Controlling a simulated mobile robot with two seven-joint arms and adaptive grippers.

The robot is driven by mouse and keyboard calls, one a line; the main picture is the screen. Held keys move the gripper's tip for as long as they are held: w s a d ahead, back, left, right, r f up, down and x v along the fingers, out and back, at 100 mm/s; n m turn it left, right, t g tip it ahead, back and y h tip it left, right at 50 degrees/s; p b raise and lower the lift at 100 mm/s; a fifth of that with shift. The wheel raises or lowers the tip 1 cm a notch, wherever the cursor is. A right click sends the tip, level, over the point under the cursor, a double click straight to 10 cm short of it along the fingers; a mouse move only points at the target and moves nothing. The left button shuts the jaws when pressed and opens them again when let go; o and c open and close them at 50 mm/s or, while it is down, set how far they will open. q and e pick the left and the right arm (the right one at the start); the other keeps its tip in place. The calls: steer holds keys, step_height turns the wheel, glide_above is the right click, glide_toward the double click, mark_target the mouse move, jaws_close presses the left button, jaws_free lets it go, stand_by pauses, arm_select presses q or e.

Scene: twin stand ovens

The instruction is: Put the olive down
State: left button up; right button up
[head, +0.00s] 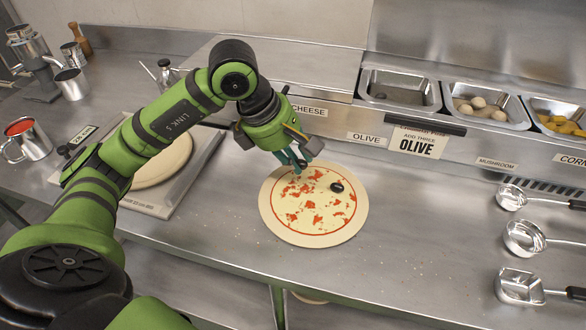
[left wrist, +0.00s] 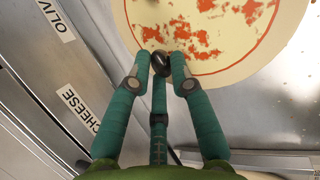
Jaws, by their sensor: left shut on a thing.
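A round pizza base (head: 313,222) lies on the steel counter, with red sauce spots and a thin red ring near its edge. One black olive piece (head: 337,187) lies on its upper right part. My left gripper (head: 300,162) is over the upper left edge of the base, pointing down. In the left wrist view its fingers (left wrist: 160,70) are shut on a dark olive piece (left wrist: 159,64), partly hidden between them. This olive shows against the rim of the base (left wrist: 222,78); whether it touches is not clear. My right gripper is not in view.
Topping bins stand behind, including an olive bin (head: 398,91) and a mushroom bin (head: 481,103). A card (head: 417,143) reads "OLIVE". Measuring scoops (head: 523,238) lie at right. Another dough base (head: 160,165) lies on a tray at left, behind my arm. The front counter is clear.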

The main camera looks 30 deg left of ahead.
mark_target(301, 181)
arm_select(q)
steer(key=shift+a+f, duration=0.2)
steer(key=shift+a, duration=0.05)
steer(key=shift+f, duration=2.2)
steer(key=o, duration=0.4)
steer(key=shift+o, duration=0.2)
steer(key=shift+r, duration=0.15)
steer(key=shift+r+p, duration=0.25)
steer(key=shift+p, duration=0.05)
steer(key=v, duration=1.1)
steer(key=shift+s+a+r+b, duration=0.15)
steer(key=shift+s+r+b, duration=0.05)
steer(key=shift+r+b, duration=0.15)
steer(key=shift+f, duration=0.1)
